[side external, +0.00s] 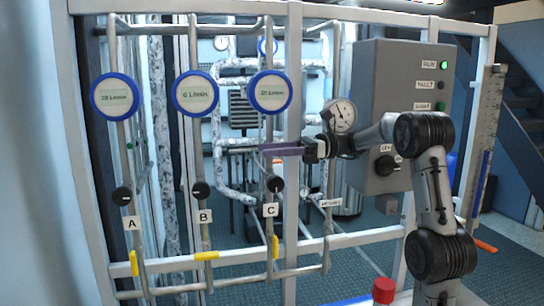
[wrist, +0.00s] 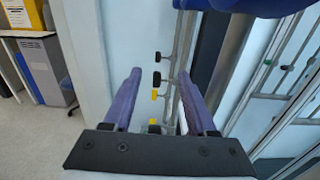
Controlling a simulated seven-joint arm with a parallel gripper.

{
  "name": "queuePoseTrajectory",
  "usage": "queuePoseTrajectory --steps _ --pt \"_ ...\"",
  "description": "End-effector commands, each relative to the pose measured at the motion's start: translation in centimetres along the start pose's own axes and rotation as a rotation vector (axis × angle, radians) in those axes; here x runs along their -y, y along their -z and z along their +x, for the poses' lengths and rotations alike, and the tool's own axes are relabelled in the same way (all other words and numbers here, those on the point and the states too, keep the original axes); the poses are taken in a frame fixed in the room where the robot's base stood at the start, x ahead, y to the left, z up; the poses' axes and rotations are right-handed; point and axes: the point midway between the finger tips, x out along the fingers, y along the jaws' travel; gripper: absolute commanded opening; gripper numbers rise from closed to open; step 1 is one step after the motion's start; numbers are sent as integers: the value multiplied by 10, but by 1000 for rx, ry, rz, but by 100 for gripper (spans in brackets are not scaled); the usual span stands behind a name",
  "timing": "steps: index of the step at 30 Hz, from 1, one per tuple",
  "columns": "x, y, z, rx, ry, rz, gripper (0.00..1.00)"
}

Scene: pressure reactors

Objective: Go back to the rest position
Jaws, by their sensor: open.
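My gripper (side external: 268,150) is in front of the piping at line C in the side external view, with purple fingers pointing left. In the wrist view my gripper (wrist: 160,75) has its two purple fingers apart, with no held object visible between them. Its fingers are below the round blue-rimmed gauge of line C (side external: 270,92) and above the black knob of line C (side external: 276,184). I cannot tell whether they touch the pipe.
Lines A and B have gauges (side external: 115,97) (side external: 195,94), black knobs and yellow handles (side external: 134,262) (side external: 206,256); B's handle lies horizontal, A's upright. C's yellow handle (side external: 275,246) is upright. A grey control box (side external: 375,80) with a lit green lamp stands right. A red cap (side external: 384,290) is low in front.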

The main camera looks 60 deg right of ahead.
Motion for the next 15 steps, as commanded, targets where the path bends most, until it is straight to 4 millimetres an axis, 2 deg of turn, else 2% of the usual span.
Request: queuePoseTrajectory --steps 11,15 --pt "-1 0 1 -3 -2 -3 57" --pt "-17 6 15 -58 -31 -45 57"
